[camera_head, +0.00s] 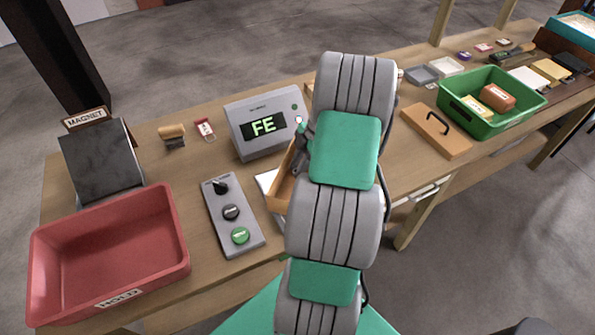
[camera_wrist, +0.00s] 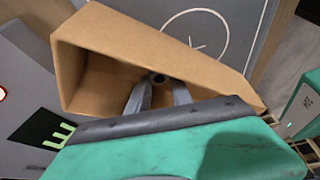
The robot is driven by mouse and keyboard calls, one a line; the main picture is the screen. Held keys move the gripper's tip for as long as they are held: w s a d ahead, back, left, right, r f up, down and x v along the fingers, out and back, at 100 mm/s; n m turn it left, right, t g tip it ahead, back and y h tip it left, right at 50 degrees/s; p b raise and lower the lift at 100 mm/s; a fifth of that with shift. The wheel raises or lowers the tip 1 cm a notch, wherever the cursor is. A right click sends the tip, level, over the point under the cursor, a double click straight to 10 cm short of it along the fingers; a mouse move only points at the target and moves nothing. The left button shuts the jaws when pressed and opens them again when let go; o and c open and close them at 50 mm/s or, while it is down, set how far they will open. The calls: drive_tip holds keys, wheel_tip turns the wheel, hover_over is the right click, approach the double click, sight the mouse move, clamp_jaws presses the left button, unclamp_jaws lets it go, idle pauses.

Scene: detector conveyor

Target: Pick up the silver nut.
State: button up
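A small round, dark grey piece (camera_wrist: 157,78) lies at the inner end of a tan open box (camera_wrist: 88,62) in the wrist view. It looks ring-like and may be the silver nut, but it is too small and shaded to be sure. My gripper (camera_wrist: 160,90) reaches into the box with its two grey fingers apart, their tips close to the piece, one on each side. I cannot tell whether they touch it. In the head view the tan box (camera_head: 284,188) is mostly hidden behind my arm, and no nut shows there.
The detector (camera_head: 262,124) reading "FE" stands just behind the box. A wooden board with a handle (camera_head: 437,130) and a green crate (camera_head: 492,122) are at right.

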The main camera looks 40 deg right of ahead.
clamp_jaws()
idle(0.3)
